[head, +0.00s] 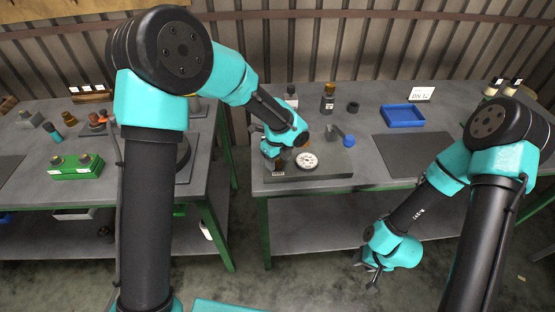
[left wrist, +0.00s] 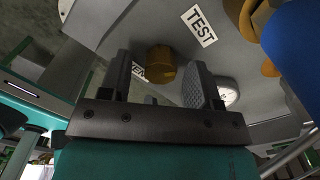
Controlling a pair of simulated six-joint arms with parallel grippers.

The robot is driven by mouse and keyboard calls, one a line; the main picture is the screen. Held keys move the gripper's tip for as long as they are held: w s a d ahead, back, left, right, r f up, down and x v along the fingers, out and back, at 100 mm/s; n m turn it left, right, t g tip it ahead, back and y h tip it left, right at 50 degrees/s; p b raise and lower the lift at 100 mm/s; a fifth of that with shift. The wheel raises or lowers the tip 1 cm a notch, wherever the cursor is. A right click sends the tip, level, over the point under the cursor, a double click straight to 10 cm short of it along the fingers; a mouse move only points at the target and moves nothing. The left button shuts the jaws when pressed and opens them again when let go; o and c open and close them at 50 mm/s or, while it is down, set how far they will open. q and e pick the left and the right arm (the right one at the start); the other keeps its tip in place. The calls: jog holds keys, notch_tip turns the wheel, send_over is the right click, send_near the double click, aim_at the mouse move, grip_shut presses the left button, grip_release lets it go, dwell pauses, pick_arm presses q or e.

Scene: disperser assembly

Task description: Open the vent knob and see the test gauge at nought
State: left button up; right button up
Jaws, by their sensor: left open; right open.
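The vent knob (left wrist: 160,66), a short brass-coloured cylinder, shows in the left wrist view beside a partly covered label. My left gripper (head: 272,152) is over the left end of the grey test block (head: 330,176). In the left wrist view its open fingers (left wrist: 165,85) appear on either side of the knob; I cannot tell whether they touch it. In the head view the gripper hides the knob. The white-faced test gauge (head: 307,160) lies just right of this gripper; its reading is too small to make out. My right gripper (head: 372,274) hangs open and empty below the table's front edge.
A TEST label (left wrist: 199,26) is on the block. A blue knob (head: 348,141) stands behind the gauge. A blue tray (head: 402,116) and a dark mat (head: 413,155) lie to the right. A green block (head: 76,167) is on the left table; a gap separates the tables.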

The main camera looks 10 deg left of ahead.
pick_arm(q)
jog(key=shift+c, duration=0.2)
jog(key=c, duration=0.9)
jog(key=shift+n, duration=0.3)
jog(key=n, duration=1)
jog(key=shift+n, duration=0.3)
jog(key=n, duration=1)
jog(key=shift+n, duration=0.4)
